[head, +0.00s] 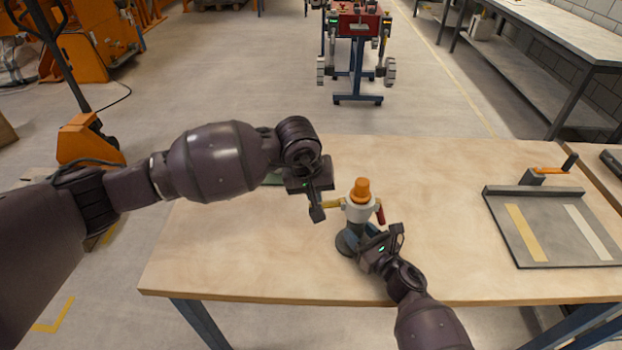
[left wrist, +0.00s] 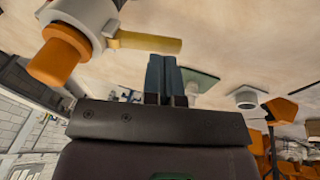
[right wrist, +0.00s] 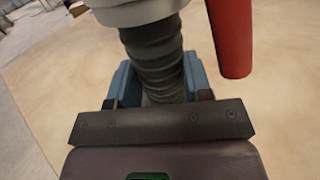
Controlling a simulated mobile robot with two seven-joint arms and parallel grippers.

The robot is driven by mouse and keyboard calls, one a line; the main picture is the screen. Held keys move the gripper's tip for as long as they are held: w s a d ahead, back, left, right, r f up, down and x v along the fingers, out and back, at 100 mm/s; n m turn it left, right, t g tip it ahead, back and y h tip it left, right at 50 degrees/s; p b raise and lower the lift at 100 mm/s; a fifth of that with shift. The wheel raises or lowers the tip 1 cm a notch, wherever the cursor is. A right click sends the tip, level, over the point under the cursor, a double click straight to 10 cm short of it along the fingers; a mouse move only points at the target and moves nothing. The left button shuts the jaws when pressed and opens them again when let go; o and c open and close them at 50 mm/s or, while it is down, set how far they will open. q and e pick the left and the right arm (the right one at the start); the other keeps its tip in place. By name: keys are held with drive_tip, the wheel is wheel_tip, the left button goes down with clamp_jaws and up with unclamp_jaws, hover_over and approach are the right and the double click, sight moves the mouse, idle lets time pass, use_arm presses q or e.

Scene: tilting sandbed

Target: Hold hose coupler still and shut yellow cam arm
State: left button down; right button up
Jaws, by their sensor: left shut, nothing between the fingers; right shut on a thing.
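The hose coupler (head: 358,212) stands upright near the middle of the bench, with a white collar and an orange plug (head: 361,189) on top. Its yellow cam arm (head: 333,204) sticks out sideways to the left. Its red cam arm (head: 380,213) hangs down on the right side; it also shows in the right wrist view (right wrist: 231,38). My right gripper (right wrist: 158,82) is shut on the dark ribbed hose (right wrist: 155,55) below the collar. My left gripper (head: 318,213) is shut and empty beside the yellow arm's outer end. In the left wrist view the yellow arm (left wrist: 150,43) lies just beyond the fingertips (left wrist: 162,60); contact is unclear.
The wooden bench top (head: 240,240) is mostly clear around the coupler. A green flat piece (head: 272,179) lies partly hidden behind my left gripper. A grey plate fixture (head: 550,225) with yellow and white strips sits at the right. A red-topped cart (head: 358,25) stands beyond the bench.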

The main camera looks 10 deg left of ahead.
use_arm(q)
drive_tip(key=shift+x, duration=1)
drive_tip(key=shift+f, duration=0.1)
drive_tip(key=shift+a+f+h, duration=0.25)
drive_tip(key=shift+f+h, duration=0.35)
drive_tip(key=shift+h, duration=0.6)
drive_tip(key=shift+f+t+h, duration=0.3)
drive_tip(key=shift+f+h, duration=0.4)
drive_tip(key=shift+h, duration=0.5)
drive_tip(key=h, duration=0.1)
drive_tip(key=f+h, duration=0.1)
drive_tip(key=shift+s+d+f+n+h, duration=0.1)
drive_tip(key=shift+d+f+n+h, duration=0.1)
drive_tip(key=shift+n+h, duration=0.15)
drive_tip(key=shift+f+t, duration=0.15)
drive_tip(key=shift+t, duration=0.15)
drive_tip(key=shift+d+f, duration=0.2)
drive_tip(key=shift+f, duration=0.2)
drive_tip(key=shift+r, duration=0.1)
